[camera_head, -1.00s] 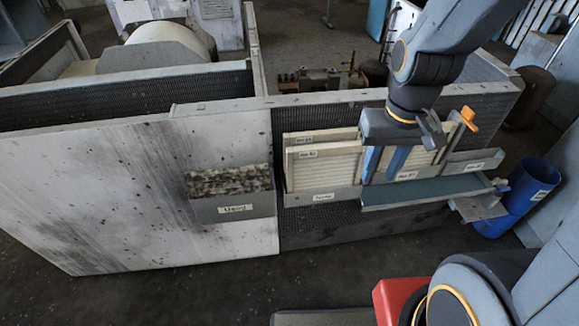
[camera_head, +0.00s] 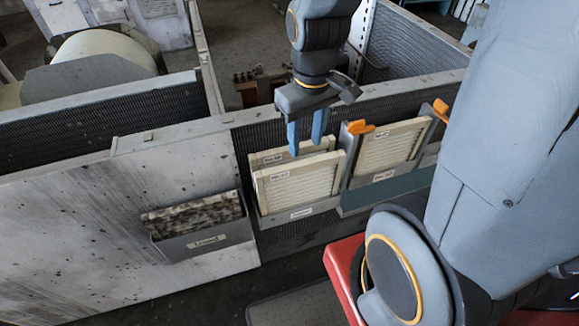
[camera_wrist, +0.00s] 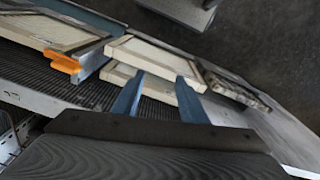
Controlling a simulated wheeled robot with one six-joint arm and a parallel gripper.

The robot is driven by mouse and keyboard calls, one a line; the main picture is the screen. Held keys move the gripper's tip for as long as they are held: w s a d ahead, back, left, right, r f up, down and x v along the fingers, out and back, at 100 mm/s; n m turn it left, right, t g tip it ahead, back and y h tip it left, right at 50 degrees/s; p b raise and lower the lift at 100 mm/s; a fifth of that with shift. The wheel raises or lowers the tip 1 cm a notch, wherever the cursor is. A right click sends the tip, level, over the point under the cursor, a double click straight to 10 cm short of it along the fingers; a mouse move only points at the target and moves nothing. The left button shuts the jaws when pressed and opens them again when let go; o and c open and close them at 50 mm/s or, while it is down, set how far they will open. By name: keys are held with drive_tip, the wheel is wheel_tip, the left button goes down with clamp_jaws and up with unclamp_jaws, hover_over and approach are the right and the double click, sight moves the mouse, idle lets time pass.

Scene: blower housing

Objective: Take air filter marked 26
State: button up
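Two pale, pleated air filters stand upright in a holder on the housing wall in the head view: a front filter (camera_head: 305,183) and a rear filter (camera_head: 262,158). Each has a small label too small to read, so I cannot tell which is 26. They also show in the wrist view, as a nearer filter (camera_wrist: 120,78) and a farther filter (camera_wrist: 150,52).
A third filter (camera_head: 385,150) sits in a slot to the right, with orange clips (camera_head: 361,127) beside it. A grey bin (camera_head: 208,242) at left holds a dark, dirty filter (camera_head: 195,214). A teal ledge (camera_head: 395,190) juts out below the right slot.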

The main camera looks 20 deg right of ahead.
drive_tip(key=w+n, duration=0.2)
drive_tip(key=n, duration=0.3)
drive_tip(key=w+n+p, duration=0.1)
drive_tip(key=w+n, duration=0.2)
drive_tip(key=n, duration=0.1)
drive_tip(key=w+n, duration=0.2)
drive_tip(key=n, duration=0.3)
drive_tip(key=shift+w+a+f+n+g+p, duration=0.2)
drive_tip(key=shift+w+f+n+g+p, duration=0.1)
drive_tip(key=shift+f+g, duration=0.1)
drive_tip(key=shift+f, duration=0.55)
wheel_tip(320, 180, down, 11)
drive_tip(key=p, duration=0.3)
drive_tip(key=shift+d, duration=0.15)
drive_tip(key=shift+w, duration=0.1)
clamp_jaws()
